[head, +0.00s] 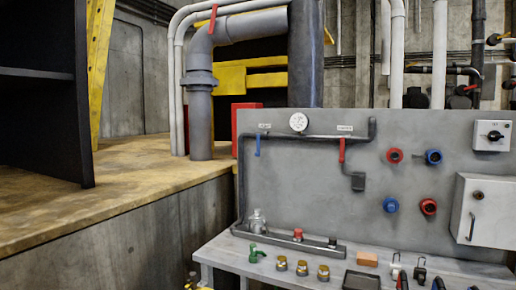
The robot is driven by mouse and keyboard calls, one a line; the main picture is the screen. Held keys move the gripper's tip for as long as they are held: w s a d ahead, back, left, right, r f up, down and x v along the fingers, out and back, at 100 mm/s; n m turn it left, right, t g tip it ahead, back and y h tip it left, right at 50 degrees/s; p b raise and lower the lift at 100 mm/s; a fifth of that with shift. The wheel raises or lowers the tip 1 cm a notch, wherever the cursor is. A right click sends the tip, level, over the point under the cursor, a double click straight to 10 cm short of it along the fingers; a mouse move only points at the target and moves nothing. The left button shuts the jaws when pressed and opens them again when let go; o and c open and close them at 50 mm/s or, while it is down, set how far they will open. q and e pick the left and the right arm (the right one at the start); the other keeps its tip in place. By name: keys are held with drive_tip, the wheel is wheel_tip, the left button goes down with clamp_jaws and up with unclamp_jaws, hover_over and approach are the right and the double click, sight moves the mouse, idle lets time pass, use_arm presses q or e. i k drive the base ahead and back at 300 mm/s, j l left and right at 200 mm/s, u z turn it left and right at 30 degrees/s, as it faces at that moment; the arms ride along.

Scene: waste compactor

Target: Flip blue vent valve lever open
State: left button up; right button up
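The blue vent valve lever (257,145) is on the dark pipe (300,136) along the upper left of the grey panel. It points straight down, across the pipe's horizontal run. A small white label (264,125) sits just above it; its text is too small to read. A red lever (342,150) hangs down from the same pipe further right, also under a label. Neither of my grippers can be made out in the head view, and nothing touches the blue lever.
A round gauge (298,122) stands above the pipe between the levers. Red and blue round fittings (391,205) and a grey box (483,212) are on the panel's right. The bench (222,250) below holds a glass bottle (257,221), several brass pieces and tools.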

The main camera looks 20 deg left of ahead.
sight(258, 154)
drive_tip(key=i+j+z, duration=0.1)
drive_tip(key=i+j, duration=0.15)
drive_tip(key=i+j+z, duration=0.1)
drive_tip(key=i+j, duration=0.15)
drive_tip(key=j, duration=0.25)
drive_tip(key=i+j+z, duration=0.15)
drive_tip(key=j, duration=0.3)
drive_tip(key=i, duration=0.1)
